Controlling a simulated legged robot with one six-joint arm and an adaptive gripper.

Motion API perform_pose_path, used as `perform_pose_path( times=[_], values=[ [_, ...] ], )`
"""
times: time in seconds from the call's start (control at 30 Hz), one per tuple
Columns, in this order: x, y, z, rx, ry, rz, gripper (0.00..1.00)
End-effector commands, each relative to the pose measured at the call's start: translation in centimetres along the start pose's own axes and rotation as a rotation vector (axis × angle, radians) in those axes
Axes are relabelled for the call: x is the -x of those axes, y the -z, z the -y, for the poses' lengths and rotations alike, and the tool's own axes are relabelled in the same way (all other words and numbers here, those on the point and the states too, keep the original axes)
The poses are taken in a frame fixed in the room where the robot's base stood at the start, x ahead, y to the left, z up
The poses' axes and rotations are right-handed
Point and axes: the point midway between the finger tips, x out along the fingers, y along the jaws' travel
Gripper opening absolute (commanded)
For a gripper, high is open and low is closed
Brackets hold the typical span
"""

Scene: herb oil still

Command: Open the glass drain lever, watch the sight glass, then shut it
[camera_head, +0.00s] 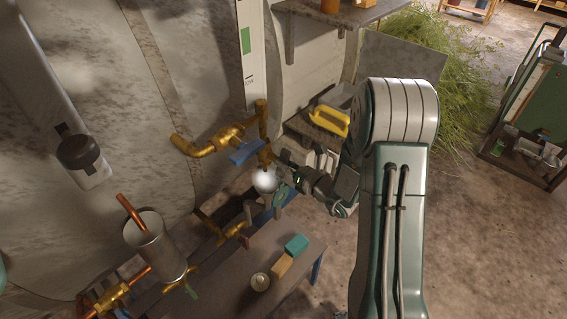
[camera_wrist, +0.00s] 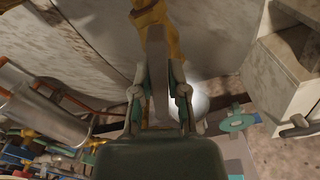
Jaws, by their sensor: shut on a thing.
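My gripper (camera_head: 282,192) reaches in from the right, beside the brass pipework. In the wrist view my gripper (camera_wrist: 159,97) is shut on a grey lever (camera_wrist: 156,55). The lever stands between the two fingers and runs up to a brass fitting (camera_wrist: 150,12). In the head view the hold itself is too small to make out. A bright white globe (camera_head: 264,181) sits just left of my fingers, under the vertical brass pipe (camera_head: 263,125); I cannot tell whether it is the sight glass. A blue lever (camera_head: 245,153) is on the brass pipework above, apart from my gripper.
A metal cylinder (camera_head: 155,245) with a copper pipe stands at lower left. A low bench (camera_head: 255,245) holds a teal block (camera_head: 296,244), a tan block and a small round jar. A yellow-handled item (camera_head: 330,120) lies behind my arm. Open floor is at right.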

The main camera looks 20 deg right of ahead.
Motion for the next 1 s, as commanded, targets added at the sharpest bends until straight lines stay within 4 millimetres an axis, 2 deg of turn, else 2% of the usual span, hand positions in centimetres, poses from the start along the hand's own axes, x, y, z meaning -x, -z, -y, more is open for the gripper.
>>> perform_pose_path(
  times=[1.0],
  values=[
    [-0.05, 0.13, 0.67, -0.951, 0.005, 0.004, 0.0]
  ],
)
